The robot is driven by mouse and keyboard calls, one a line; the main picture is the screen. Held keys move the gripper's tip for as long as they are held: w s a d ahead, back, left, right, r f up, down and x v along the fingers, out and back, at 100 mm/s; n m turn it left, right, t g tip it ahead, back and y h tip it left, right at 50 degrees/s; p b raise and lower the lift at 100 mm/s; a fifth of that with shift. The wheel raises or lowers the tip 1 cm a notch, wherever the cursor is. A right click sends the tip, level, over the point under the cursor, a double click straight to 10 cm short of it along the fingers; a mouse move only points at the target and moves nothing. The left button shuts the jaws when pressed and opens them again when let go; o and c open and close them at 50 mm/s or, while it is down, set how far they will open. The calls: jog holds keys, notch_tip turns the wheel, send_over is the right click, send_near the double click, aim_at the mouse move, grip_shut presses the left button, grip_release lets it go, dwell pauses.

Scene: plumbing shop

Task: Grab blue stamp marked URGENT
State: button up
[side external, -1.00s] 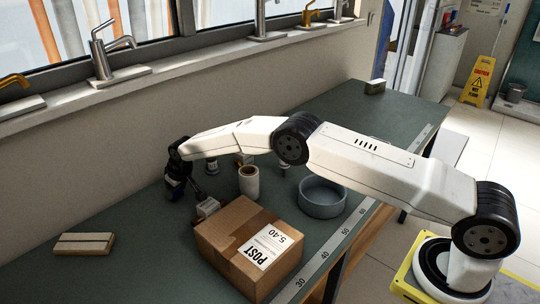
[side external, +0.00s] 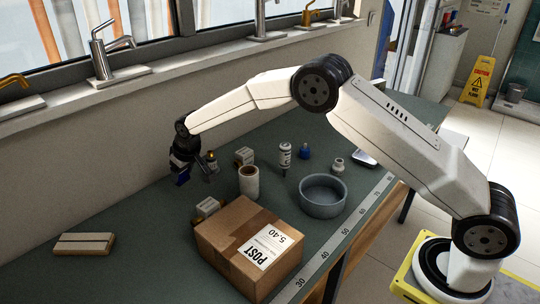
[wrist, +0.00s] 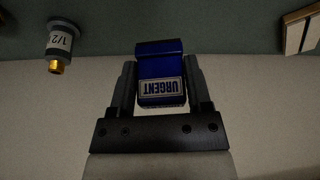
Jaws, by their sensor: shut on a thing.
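The blue stamp (wrist: 160,65) with a white URGENT label shows in the wrist view, upside down in the picture, between the two dark fingers of my gripper (wrist: 160,85). My gripper is shut on it. In the side view my gripper (side external: 183,168) is at the left end of the arm, raised above the green bench near the wall. The blue stamp (side external: 182,178) shows there as a small dark blue block at the gripper's end, apart from the bench.
A cardboard POST box (side external: 230,250) stands at the bench front. A beige cylinder (side external: 249,182), a grey round bowl (side external: 322,196), a white bottle (side external: 285,155) and a small blue item (side external: 305,151) stand to the right. A pale block (side external: 83,244) lies at the left.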

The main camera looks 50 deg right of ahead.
jog(key=s+d+r, duration=0.1)
jog(key=s+r, duration=0.3)
jog(key=s, duration=0.5)
jog(key=shift+d+r, duration=0.15)
jog(key=shift+d, duration=0.1)
dwell(0.4)
